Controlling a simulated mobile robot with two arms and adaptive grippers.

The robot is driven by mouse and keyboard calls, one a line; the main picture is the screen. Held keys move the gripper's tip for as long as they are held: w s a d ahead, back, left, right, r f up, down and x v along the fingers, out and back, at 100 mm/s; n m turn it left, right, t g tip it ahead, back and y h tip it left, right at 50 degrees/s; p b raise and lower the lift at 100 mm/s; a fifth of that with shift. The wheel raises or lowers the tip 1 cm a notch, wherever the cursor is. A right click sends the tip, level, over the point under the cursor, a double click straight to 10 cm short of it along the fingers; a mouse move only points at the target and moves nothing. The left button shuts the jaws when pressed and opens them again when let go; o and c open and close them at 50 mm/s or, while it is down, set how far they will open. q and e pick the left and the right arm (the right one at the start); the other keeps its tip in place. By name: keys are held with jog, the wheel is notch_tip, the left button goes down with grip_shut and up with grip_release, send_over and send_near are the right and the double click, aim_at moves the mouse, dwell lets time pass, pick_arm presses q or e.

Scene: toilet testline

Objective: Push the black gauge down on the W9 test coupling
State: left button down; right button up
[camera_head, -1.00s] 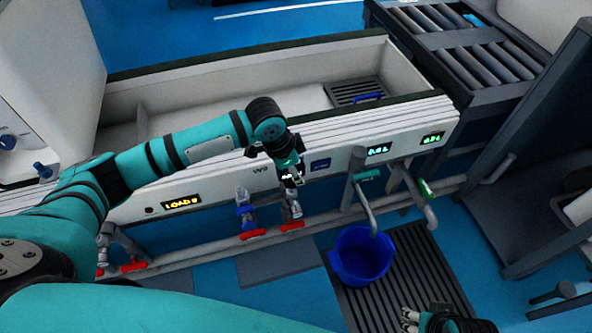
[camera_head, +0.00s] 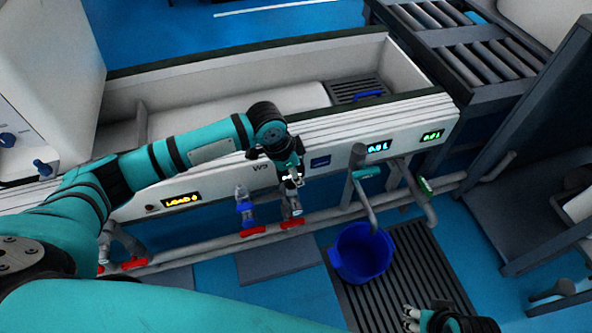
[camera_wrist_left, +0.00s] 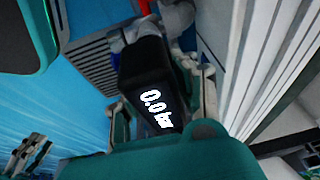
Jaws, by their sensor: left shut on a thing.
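The black gauge (camera_wrist_left: 147,85) fills the middle of the left wrist view, its display reading 0.0 bar. My left gripper (camera_head: 291,181) is shut on the gauge, with its fingers on either side of it in the left wrist view. In the head view the gripper and arm hide most of the gauge. The W9 label (camera_head: 260,168) is on the white panel just left of the gripper. The metal coupling with a red handle (camera_head: 292,222) is directly below the gripper. I cannot tell how far down the gauge sits. My right gripper (camera_head: 411,318) is open and empty at the bottom right.
A second valve with a blue part (camera_head: 245,208) stands close left of the coupling. A green-marked pipe (camera_head: 366,174) curves down on the right toward the blue bucket (camera_head: 361,253) on a dark slatted grate (camera_head: 425,275). The white trough (camera_head: 230,106) lies behind the panel.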

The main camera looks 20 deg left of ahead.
pick_arm(q)
jog(key=shift+f, duration=0.8)
jog(key=c, duration=0.9)
grip_release()
jog(key=shift+c, duration=0.2)
jog(key=v, duration=1.2)
